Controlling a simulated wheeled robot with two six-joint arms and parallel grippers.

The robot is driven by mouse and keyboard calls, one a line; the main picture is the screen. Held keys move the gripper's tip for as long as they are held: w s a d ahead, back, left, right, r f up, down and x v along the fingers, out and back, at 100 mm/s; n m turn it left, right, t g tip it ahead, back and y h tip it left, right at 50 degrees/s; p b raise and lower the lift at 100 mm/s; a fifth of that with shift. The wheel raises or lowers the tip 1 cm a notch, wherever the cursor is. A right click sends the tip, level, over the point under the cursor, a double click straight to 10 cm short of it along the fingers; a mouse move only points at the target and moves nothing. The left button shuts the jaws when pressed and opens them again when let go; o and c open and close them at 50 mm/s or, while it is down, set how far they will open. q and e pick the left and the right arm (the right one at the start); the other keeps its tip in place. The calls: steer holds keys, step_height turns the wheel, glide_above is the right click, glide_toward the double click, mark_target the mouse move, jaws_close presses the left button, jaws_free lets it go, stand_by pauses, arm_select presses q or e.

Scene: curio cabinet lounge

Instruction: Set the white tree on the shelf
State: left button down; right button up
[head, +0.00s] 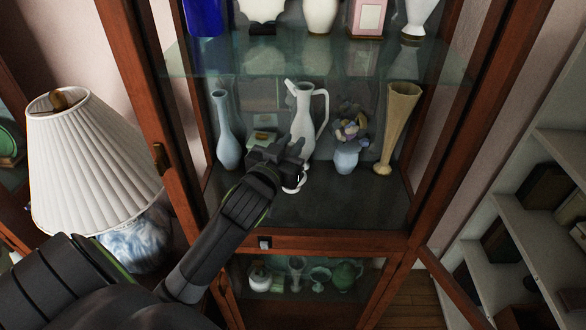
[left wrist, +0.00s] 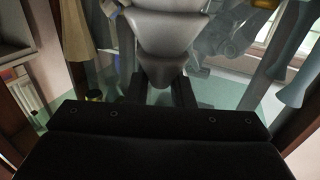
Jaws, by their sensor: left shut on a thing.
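My left gripper (head: 290,158) is inside the open cabinet, over the middle shelf (head: 345,207). It is shut on the white tree, which is mostly hidden behind the gripper in the head view; only a white edge (head: 293,186) shows below the fingers. In the left wrist view the white tree (left wrist: 160,35) appears as pale grey, stacked tiers between the two dark fingers. I cannot tell whether its bottom touches the shelf. My right gripper is not in view.
A white pitcher (head: 304,115) stands behind my gripper. A pale blue vase (head: 228,140) is to the left; a flower vase (head: 347,155) and a tan flared vase (head: 396,125) are to the right. The shelf's front is clear. A lamp (head: 88,160) stands outside, left.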

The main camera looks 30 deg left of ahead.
arm_select(q)
steer(key=shift+s+f, duration=0.15)
steer(key=shift+f, duration=0.75)
step_height(320, 180, down, 3)
steer(key=shift+f, duration=0.45)
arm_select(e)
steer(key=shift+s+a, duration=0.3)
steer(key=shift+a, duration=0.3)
arm_select(q)
steer(key=shift+d+f, duration=0.1)
steer(key=c, duration=1.3)
jaws_free()
steer(key=shift+o, duration=0.2)
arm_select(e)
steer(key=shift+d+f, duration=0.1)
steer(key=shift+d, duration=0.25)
